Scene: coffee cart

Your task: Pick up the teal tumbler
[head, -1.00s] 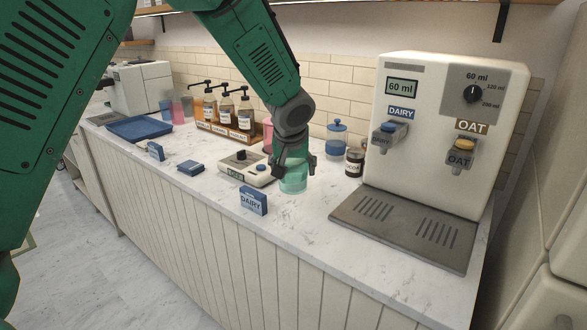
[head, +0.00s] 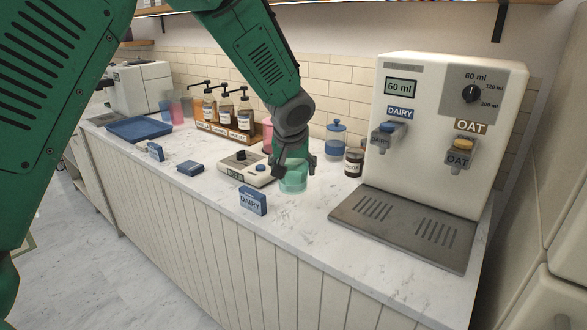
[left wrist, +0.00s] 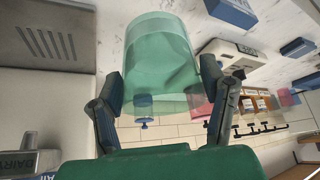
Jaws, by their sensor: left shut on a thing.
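The teal tumbler (head: 293,178) is a see-through green cup on the counter, left of the milk dispenser's drip tray. My left gripper (head: 293,168) comes down on it from above and is shut on it, a finger on either side. In the left wrist view the tumbler (left wrist: 160,62) fills the space between the two fingers of the left gripper (left wrist: 164,88). I cannot tell whether its base is just off the counter. My right gripper is not in view.
The milk dispenser (head: 440,150) stands at the right with its drip tray (head: 400,222). A scale-like device (head: 246,168) is close left of the tumbler. A blue DAIRY card (head: 253,201) stands in front. A brown jar (head: 354,162) and blue lidded jar (head: 336,142) are behind.

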